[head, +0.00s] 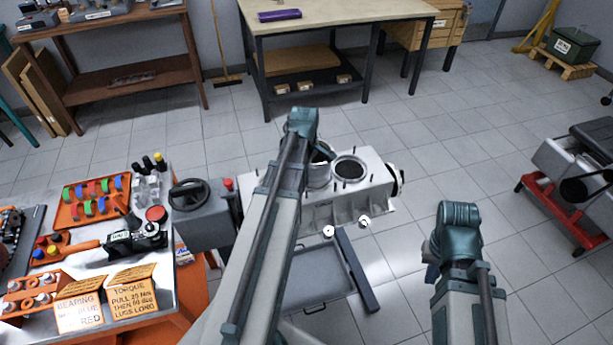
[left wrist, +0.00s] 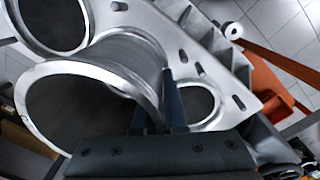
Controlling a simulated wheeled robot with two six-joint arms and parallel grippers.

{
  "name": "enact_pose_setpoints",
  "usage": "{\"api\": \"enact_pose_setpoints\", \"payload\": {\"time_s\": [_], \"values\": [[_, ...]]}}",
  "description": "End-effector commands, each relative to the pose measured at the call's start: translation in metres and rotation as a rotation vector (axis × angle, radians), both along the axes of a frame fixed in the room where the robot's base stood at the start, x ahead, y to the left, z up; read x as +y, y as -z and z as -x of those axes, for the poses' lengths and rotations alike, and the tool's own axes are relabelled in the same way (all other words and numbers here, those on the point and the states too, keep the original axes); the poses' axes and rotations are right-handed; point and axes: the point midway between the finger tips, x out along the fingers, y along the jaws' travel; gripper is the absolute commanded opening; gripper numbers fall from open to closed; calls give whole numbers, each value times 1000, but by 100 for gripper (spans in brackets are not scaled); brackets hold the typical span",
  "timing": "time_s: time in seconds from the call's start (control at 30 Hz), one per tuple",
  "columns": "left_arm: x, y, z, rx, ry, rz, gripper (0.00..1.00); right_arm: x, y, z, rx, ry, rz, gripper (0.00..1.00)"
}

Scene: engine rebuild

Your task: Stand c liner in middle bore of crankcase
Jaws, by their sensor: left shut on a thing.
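The grey crankcase (head: 345,208) stands on a stand at the middle of the head view, with an open round bore (head: 350,170) at its right. My left gripper (head: 322,152) is over the middle of its deck, shut on the wall of a metal liner (head: 319,178). In the left wrist view the liner (left wrist: 140,60) rises above the deck, with one finger inside its rim and one outside. Its lower end is hidden, so I cannot tell how deep it sits. A bore (left wrist: 200,102) shows behind the fingers. My right arm is at the lower right; its fingers are hidden.
A bench at the left holds an orange tray (head: 93,200), tools and two cardboard signs (head: 130,290). A grey unit with a black handwheel (head: 190,193) adjoins the crankcase. Studs stand up from the deck.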

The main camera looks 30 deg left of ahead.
Motion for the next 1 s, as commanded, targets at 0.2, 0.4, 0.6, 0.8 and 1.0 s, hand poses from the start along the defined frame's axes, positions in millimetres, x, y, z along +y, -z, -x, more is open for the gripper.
{"api": "enact_pose_setpoints", "payload": {"time_s": [0.2,0.4,0.6,0.8,1.0], "values": [[0,4,0,0,0,0,0,0,4,0,0,0,0,0],[0,7,0,0,0,0,0,0,7,0,0,0,0,0],[0,9,0,0,0,0,0,0,9,0,0,0,0,0],[0,11,0,0,0,0,12,0,11,0,0,0,0,0],[0,11,0,0,0,0,24,0,11,0,0,0,0,0]]}}
